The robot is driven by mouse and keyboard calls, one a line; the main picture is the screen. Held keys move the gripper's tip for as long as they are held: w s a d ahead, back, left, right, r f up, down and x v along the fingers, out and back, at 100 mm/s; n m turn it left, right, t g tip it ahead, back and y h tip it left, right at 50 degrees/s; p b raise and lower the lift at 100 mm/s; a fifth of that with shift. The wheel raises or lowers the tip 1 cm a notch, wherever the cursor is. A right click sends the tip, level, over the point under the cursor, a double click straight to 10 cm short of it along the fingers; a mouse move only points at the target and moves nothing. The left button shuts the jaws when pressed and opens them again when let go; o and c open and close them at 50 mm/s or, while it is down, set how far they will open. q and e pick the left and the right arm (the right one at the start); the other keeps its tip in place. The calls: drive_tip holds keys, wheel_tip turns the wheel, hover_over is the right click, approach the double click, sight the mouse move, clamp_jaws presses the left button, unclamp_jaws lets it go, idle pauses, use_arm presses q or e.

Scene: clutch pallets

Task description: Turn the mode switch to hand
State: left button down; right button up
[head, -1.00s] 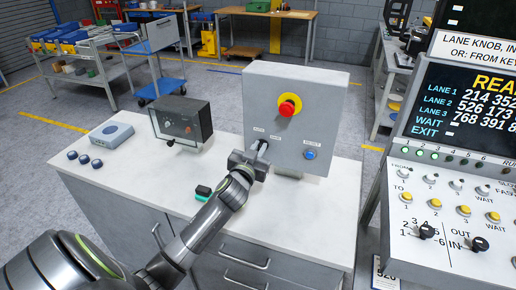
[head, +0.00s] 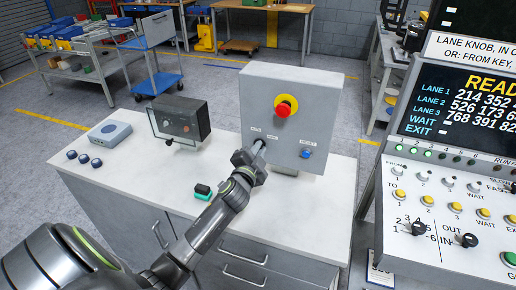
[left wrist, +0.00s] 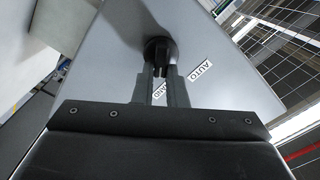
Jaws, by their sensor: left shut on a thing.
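The grey control box (head: 289,92) stands on the white-topped bench. Its mode switch is a black knob, clear in the left wrist view (left wrist: 158,47), with an AUTO label (left wrist: 202,72) to its right and a partly covered HAND label (left wrist: 163,90) below it. In the head view the knob is hidden by my left gripper (head: 260,147), which reaches the box's front face below the two labels. The left wrist view shows its two fingers (left wrist: 160,72) on either side of the knob's grip, shut on it. Which label the knob points to is unclear. My right gripper is out of view.
The box also carries a red emergency button (head: 284,108) on yellow and a blue reset button (head: 306,154). A dark meter box (head: 180,118), a grey-blue box (head: 109,133) and a green-and-black item (head: 203,191) sit on the bench. A lane panel (head: 440,190) stands at right.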

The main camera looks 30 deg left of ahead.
use_arm(q)
drive_tip(key=shift+f+m, duration=0.15)
drive_tip(key=shift+m, duration=0.45)
drive_tip(key=c, duration=1.5)
unclamp_jaws()
drive_tip(key=shift+o, duration=0.2)
drive_tip(key=b+v, duration=0.3)
drive_tip(key=v, duration=1.4)
drive_tip(key=shift+s+d, duration=0.2)
